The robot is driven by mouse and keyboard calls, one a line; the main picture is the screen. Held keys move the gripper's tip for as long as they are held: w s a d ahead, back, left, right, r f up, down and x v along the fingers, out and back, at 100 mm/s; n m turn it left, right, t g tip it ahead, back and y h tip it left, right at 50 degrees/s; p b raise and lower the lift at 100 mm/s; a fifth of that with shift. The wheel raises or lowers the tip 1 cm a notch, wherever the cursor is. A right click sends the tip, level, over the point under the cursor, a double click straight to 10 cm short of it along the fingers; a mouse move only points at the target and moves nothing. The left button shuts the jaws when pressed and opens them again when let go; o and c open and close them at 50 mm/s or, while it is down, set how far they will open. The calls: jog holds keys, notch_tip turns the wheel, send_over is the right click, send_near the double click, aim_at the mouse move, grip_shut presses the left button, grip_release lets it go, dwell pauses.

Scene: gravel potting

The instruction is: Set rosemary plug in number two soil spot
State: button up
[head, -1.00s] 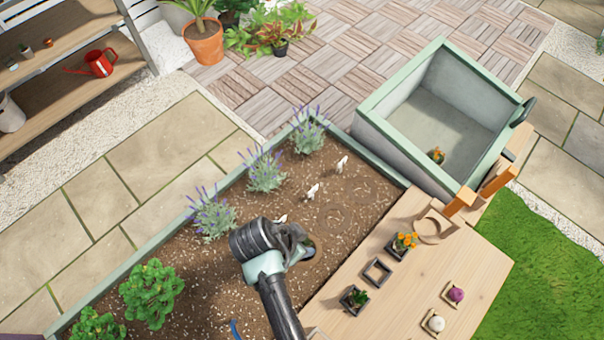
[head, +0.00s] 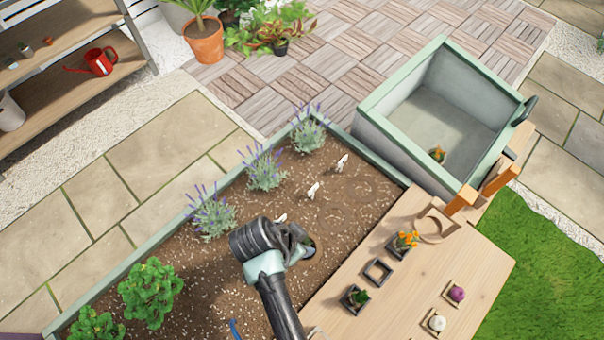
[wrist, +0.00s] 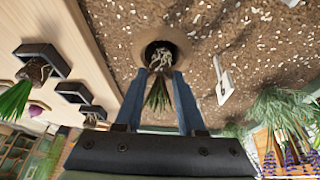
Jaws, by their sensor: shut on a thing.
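My gripper (wrist: 158,88) is shut on the rosemary plug (wrist: 157,99), a tuft of thin green leaves with pale roots. The roots show against a dark round hole (wrist: 150,48) in the soil; I cannot tell how deep they sit in it. In the head view my gripper (head: 303,246) is over this hole, the nearest of three round soil spots, and hides most of it and the plug. The other spots (head: 335,217) (head: 362,190) lie farther up the bed. A white marker (wrist: 224,80) stands beside the hole; its number is not readable.
On the wooden table (head: 415,285) are an empty square pot (head: 378,271), a pot with orange flowers (head: 404,241), a pot with a green plant (head: 355,297), and purple (head: 456,293) and white (head: 436,322) bulbs. Lavender (head: 265,168) lines the bed's far side.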

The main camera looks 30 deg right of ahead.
jog(key=shift+f+b, duration=0.55)
jog(key=shift+f, duration=0.3)
jog(key=o, duration=0.8)
jog(key=shift+o, duration=0.2)
jog(key=o, duration=0.4)
jog(key=shift+r, duration=0.15)
notch_tip(320, 180, up, 9)
jog(key=p, duration=0.9)
